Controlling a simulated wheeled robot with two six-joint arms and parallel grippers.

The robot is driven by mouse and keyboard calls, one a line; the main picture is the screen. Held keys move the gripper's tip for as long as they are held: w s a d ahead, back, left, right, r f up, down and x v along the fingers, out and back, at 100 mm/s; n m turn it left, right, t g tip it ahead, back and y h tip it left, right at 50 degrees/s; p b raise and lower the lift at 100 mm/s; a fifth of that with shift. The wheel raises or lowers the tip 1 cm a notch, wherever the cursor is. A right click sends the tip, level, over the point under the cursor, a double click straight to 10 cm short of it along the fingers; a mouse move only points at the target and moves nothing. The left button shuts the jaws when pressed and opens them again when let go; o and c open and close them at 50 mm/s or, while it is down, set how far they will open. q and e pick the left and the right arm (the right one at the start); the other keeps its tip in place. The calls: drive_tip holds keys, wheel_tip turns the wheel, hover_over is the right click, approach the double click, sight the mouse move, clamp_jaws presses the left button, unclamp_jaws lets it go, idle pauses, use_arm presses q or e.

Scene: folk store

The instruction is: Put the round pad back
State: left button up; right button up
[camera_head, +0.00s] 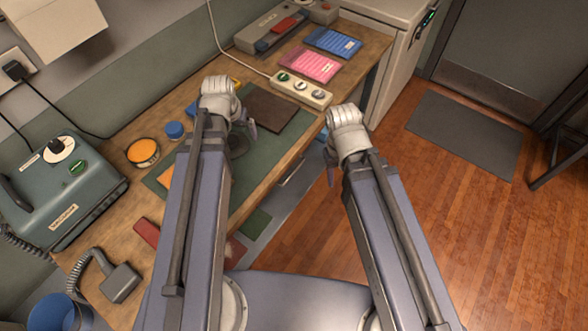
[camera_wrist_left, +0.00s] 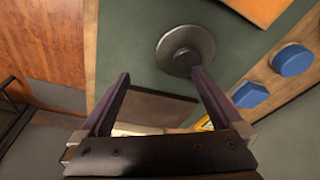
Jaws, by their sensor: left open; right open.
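A grey round disc with a raised hub (camera_wrist_left: 185,48), which looks like the round pad, lies on the green mat (camera_wrist_left: 130,45) in the left wrist view. In the head view the disc (camera_head: 238,147) is partly hidden behind my left arm. My left gripper (camera_wrist_left: 160,74) is open and empty over the mat; one fingertip overlaps the disc's edge in the picture, and I cannot tell if they touch. In the head view my left gripper (camera_head: 236,125) is over the bench. My right gripper (camera_head: 331,170) is open, beyond the bench's front edge above the floor.
A dark brown plate (camera_head: 278,109) lies on the mat. A blue round piece (camera_head: 175,130) and an orange-topped round tin (camera_head: 142,152) are to the left. A grey machine (camera_head: 65,195) is at far left.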

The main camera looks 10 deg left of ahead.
use_arm(q)
drive_tip(key=s+d+m+g, duration=0.1)
drive_tip(key=s+d, duration=0.4)
drive_tip(key=d, duration=0.4)
drive_tip(key=s+d+m+g+y, duration=0.1)
drive_tip(key=s+d+m+g, duration=0.1)
drive_tip(key=s+d, duration=0.4)
drive_tip(key=d, duration=0.3)
drive_tip(key=shift+f+m, duration=0.2)
drive_tip(key=shift+m, duration=0.1)
